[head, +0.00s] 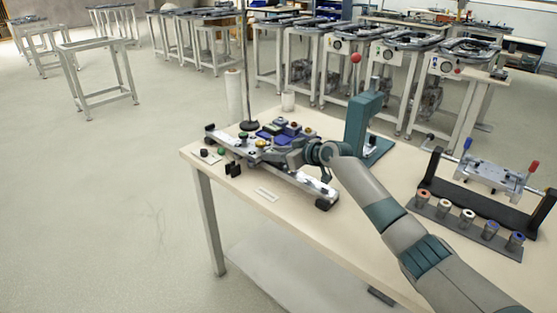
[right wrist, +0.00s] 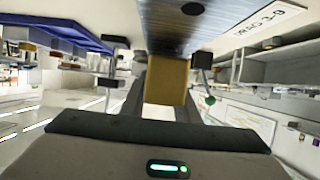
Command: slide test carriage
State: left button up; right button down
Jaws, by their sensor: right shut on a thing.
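A pale metal rail track (head: 313,185) lies slantwise on the workbench, with dark end feet at both ends. My right gripper (head: 268,150) reaches over the middle of the track from the right. In the right wrist view its two fingers (right wrist: 166,95) are shut on a yellow block (right wrist: 167,78), just below a grey metal surface (right wrist: 188,22). A yellow piece (head: 261,143) also shows at the fingertips in the head view. I cannot tell the full outline of the carriage, as the gripper hides part of it. My left gripper is out of view.
A black-framed fixture (head: 484,205) and a rack of several cylinders (head: 468,221) are at the right. The bench's (head: 226,185) front left is mostly clear beyond a few small dark parts.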

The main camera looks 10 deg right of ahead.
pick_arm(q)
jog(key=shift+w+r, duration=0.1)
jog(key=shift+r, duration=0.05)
pick_arm(e)
jog(key=c, duration=1.4)
grip_release()
jog(key=shift+o, duration=0.2)
jog(key=shift+v, duration=0.95)
jog(key=b+v, duration=0.1)
jog(key=v, duration=1.3)
jog(key=shift+d+f, duration=0.1)
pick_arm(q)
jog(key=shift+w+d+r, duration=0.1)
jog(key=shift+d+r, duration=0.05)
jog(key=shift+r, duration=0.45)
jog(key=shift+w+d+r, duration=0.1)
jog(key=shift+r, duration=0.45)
pick_arm(e)
jog(key=shift+s+d+r, duration=0.3)
jog(key=shift+s+d, duration=0.05)
jog(key=shift+s, duration=0.15)
